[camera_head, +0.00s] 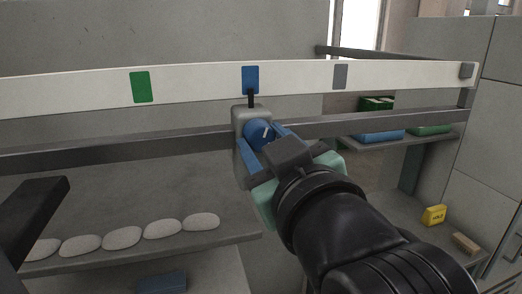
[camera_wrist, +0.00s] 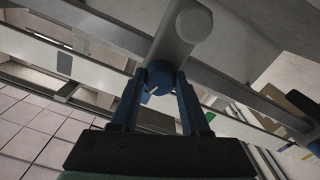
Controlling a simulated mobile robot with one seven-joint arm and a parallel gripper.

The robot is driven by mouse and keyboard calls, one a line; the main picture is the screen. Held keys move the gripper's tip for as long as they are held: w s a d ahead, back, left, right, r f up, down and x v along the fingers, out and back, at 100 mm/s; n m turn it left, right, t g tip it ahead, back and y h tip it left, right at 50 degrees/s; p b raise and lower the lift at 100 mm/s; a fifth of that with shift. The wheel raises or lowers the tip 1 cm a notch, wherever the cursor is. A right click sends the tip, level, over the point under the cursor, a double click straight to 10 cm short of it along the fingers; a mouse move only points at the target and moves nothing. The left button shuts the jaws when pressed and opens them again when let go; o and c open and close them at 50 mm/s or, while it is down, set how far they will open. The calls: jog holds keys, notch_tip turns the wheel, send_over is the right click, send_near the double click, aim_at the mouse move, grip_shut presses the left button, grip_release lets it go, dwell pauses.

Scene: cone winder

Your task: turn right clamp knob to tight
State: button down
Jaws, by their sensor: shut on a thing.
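A blue clamp knob (camera_head: 256,131) with a white line on its face sits on a grey clamp block (camera_head: 239,112) on the dark rail. The block's black pointer stands just under the blue mark (camera_head: 250,78) on the white strip. My gripper (camera_head: 266,138) has its blue fingers shut on the knob, one on each side. In the wrist view the knob (camera_wrist: 160,74) shows between the fingertips (camera_wrist: 161,84), its white line slanted. Part of the knob is hidden by the fingers. No tight or loose label is readable.
The white strip (camera_head: 200,87) also carries a green mark (camera_head: 140,87) and a grey mark (camera_head: 340,76). Several pale oval stones (camera_head: 162,229) lie on the shelf at lower left. A yellow block (camera_head: 434,215) and a brown block (camera_head: 465,244) lie at right.

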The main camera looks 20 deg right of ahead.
jog(key=n+b, duration=0.3)
jog(key=n, duration=0.3)
jog(key=shift+f+n, duration=0.1)
jog(key=shift+n, duration=0.2)
jog(key=n+b, duration=0.3)
jog(key=n, duration=0.2)
jog(key=shift+n, duration=0.3)
jog(key=shift+c, duration=1.9)
grip_release()
jog(key=s+b, duration=0.4)
jog(key=s, duration=0.9)
jog(key=shift+r, duration=0.2)
